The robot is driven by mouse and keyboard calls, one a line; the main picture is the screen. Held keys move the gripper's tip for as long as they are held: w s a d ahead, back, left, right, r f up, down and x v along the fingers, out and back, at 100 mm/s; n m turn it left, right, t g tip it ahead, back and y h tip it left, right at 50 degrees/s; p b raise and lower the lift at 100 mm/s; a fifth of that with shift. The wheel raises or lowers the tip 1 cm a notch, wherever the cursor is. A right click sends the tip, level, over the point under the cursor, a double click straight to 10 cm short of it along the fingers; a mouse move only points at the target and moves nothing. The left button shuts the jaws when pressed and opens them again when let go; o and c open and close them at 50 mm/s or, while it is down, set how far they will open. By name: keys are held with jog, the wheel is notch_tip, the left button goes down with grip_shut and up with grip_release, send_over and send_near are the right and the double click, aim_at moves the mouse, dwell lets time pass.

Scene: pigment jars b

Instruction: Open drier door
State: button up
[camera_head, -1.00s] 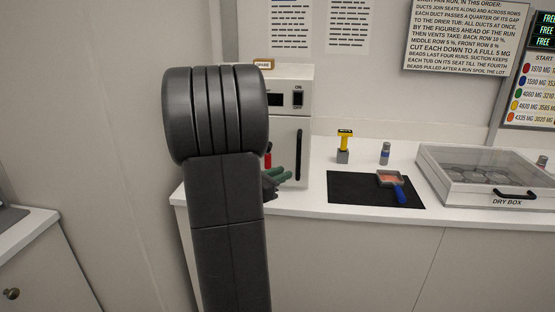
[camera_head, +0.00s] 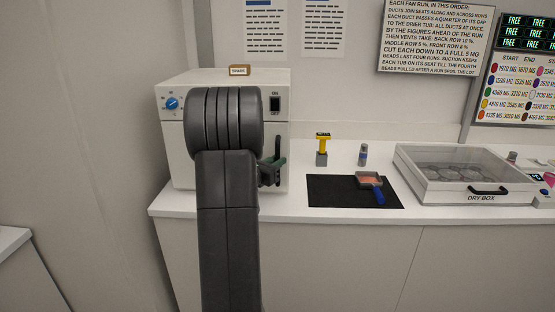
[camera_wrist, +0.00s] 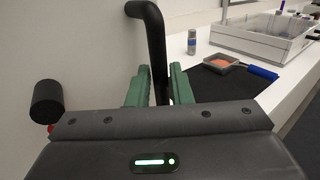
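The drier (camera_head: 172,140) is a white box at the back left of the counter, partly hidden by my arm. Its door is mostly hidden and looks shut. The black upright door handle (camera_head: 277,145) shows at the right of its front, and in the wrist view (camera_wrist: 156,45) it bends left at the top. My gripper (camera_head: 274,165) is at the handle's lower part. In the wrist view my green fingers (camera_wrist: 160,80) stand on either side of the bar, very close to it. I cannot tell whether they grip it.
A black mat (camera_head: 335,190) with a blue-handled scoop (camera_head: 372,187) lies right of the drier. A yellow-topped tool (camera_head: 322,148) and a small jar (camera_head: 363,155) stand behind it. The dry box (camera_head: 462,180) is further right. The counter edge runs along the front.

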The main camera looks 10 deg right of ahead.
jog(key=shift+w+d, duration=0.3)
jog(key=shift+d, duration=0.1)
grip_shut()
